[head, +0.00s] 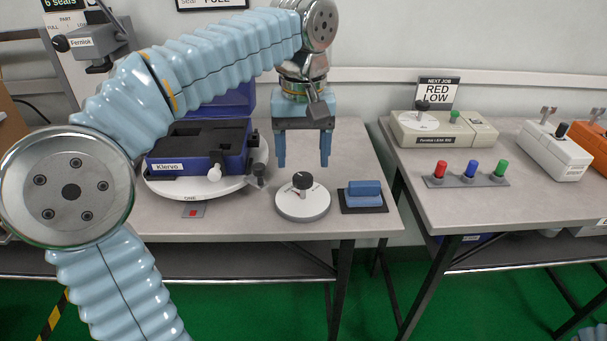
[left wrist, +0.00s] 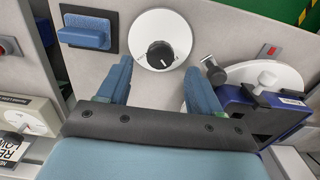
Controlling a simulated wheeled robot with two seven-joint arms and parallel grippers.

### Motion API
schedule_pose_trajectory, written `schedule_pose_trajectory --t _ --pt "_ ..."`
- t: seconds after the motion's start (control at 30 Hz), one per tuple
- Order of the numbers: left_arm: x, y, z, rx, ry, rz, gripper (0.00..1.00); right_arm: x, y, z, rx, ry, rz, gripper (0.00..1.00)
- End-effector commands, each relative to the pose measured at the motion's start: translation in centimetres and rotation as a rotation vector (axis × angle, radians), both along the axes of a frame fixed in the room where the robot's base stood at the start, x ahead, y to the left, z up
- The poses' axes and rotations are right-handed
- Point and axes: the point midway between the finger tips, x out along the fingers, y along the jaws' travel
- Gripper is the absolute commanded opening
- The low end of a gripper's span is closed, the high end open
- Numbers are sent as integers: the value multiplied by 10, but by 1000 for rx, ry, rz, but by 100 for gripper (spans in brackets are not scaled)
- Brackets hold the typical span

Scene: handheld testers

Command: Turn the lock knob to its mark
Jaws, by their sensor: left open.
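A black knob (head: 302,180) stands on a round white dial (head: 302,204) near the front edge of the left table. In the left wrist view the knob (left wrist: 160,54) shows a pale pointer line, and its white dial (left wrist: 176,27) has fine marks that are too small to read. My left gripper (head: 304,163) points down with its blue fingers apart and empty, above the knob. In the left wrist view its fingertips (left wrist: 168,64) lie on either side of the knob, with gaps. I see no contact. My right gripper is not in view.
A blue Klervo tester (head: 205,168) sits on a white turntable (head: 240,184) left of the dial, with a dark clamp knob (head: 258,172) at its edge. A blue block on a black pad (head: 376,208) lies to the right. Another table (head: 470,205) stands across a gap.

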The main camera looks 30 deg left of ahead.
Motion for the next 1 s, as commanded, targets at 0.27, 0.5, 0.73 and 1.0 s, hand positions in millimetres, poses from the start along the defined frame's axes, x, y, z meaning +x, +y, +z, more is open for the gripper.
schedule_pose_trajectory --t 0.27,0.5,0.73,1.0 --pt "0 0 -36 -1 1 1 65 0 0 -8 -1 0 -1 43" --pt "0 0 -39 0 -1 1 65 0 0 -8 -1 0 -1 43" --pt "0 0 -39 -1 -1 1 44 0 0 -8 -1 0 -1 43" --pt "0 0 -39 -1 -1 1 9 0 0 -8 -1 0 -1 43"
